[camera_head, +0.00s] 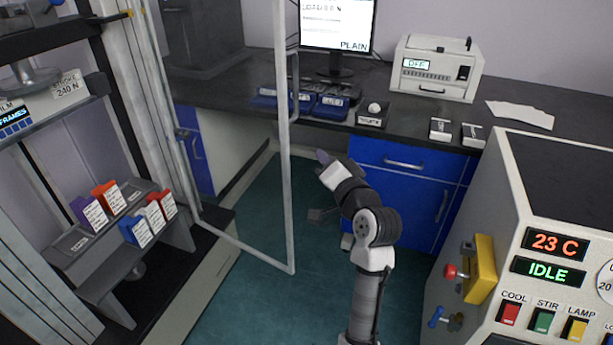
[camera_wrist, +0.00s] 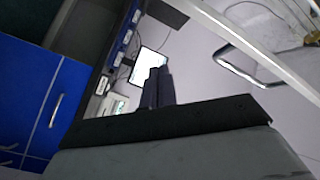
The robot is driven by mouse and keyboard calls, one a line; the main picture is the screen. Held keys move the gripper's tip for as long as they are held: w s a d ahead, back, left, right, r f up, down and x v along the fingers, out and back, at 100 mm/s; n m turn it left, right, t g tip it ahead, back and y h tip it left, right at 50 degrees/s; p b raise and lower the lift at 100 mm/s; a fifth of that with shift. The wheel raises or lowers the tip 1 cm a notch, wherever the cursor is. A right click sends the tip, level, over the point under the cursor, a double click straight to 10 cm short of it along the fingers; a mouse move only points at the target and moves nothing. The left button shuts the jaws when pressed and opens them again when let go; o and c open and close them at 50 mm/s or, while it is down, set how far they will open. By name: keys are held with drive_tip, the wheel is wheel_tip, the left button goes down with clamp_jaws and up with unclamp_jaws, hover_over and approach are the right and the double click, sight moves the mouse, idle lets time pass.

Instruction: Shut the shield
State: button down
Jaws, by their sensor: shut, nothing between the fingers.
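The shield (camera_head: 288,200) is a clear panel in a light grey frame. In the head view it stands open, swung out from the test machine on the left. Its grey bar handle (camera_head: 294,85) is on the free upright edge. In the wrist view the handle (camera_wrist: 245,68) is at the upper right, beside the shield's frame (camera_wrist: 245,42). My gripper (camera_wrist: 156,88) is shut and empty, its dark fingers together and apart from the handle. In the head view my arm's end is right of the shield's free edge, below handle height; its fingertips are hard to make out.
The test machine's rack (camera_head: 115,225) holds several small coloured boxes. A bench (camera_head: 235,92) with blue trays, a monitor (camera_head: 337,25) and a white device (camera_head: 436,68) runs along the back. A control cabinet (camera_head: 545,190) stands at the right. Green floor (camera_head: 240,300) lies below the shield.

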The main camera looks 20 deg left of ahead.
drive_tip(key=s+d+f+m+g+y, duration=0.2)
drive_tip(key=d+f+m+g+y, duration=0.1)
drive_tip(key=f+m+g+y, duration=0.15)
drive_tip(key=f+p+x, duration=0.1)
drive_tip(key=p+x, duration=0.1)
drive_tip(key=x, duration=0.8)
drive_tip(key=shift+s+a+h+p, duration=0.15)
drive_tip(key=shift+s+h+p, duration=0.4)
drive_tip(key=shift+s, duration=1.25)
